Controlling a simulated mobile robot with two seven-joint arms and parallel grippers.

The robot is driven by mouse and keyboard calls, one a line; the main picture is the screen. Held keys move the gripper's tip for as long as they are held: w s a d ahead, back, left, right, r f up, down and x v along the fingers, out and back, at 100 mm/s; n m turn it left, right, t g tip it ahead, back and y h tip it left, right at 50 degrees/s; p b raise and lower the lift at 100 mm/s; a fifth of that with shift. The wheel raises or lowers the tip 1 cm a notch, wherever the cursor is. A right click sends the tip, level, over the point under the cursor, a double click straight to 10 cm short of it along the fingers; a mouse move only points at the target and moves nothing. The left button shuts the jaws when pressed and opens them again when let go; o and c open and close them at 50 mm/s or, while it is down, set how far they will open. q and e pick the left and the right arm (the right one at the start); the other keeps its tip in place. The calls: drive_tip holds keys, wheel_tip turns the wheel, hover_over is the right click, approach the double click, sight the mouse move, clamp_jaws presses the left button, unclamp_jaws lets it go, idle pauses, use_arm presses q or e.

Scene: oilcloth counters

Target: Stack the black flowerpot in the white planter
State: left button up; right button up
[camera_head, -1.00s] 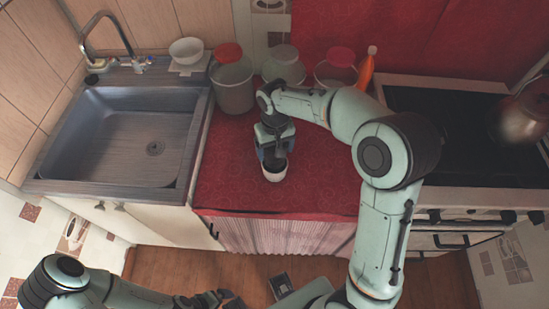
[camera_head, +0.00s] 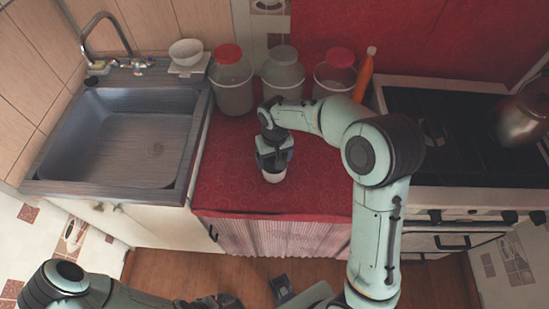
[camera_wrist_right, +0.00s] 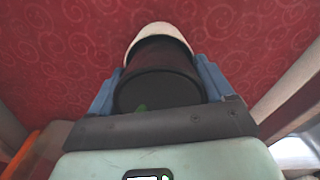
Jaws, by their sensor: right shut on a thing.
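The white planter (camera_head: 273,177) stands on the red counter, directly below my right gripper (camera_head: 274,156) in the head view. Its opening is mostly hidden there. In the right wrist view, my right gripper (camera_wrist_right: 160,92) has its blue fingers shut on the black flowerpot (camera_wrist_right: 160,65). The white planter's rim (camera_wrist_right: 160,30) curves around the pot's far end; I cannot tell how deep the pot sits inside. My left gripper (camera_head: 220,301) is low at the bottom edge of the head view, away from the counter, and its jaws are unclear.
Several items line the back of the red oilcloth counter (camera_head: 320,185): a red-lidded jar (camera_head: 232,85), two more jars and an orange bottle (camera_head: 364,75). The sink (camera_head: 120,135) is left, the stove (camera_head: 445,130) with a kettle (camera_head: 522,118) right. The counter's front is clear.

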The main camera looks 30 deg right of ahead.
drive_tip(key=shift+s+f, duration=0.35)
drive_tip(key=shift+f, duration=0.45)
drive_tip(key=o, duration=1.1)
drive_tip(key=shift+w+d+f, duration=0.1)
drive_tip(key=shift+w, duration=0.3)
drive_tip(key=shift+r, duration=0.3)
wheel_tip(320, 180, up, 13)
drive_tip(key=shift+r+p, duration=0.1)
drive_tip(key=shift+p, duration=0.9)
use_arm(q)
drive_tip(key=shift+w+r, duration=0.3)
drive_tip(key=shift+r, duration=0.2)
drive_tip(key=shift+w+r, duration=0.3)
drive_tip(key=shift+r, duration=0.2)
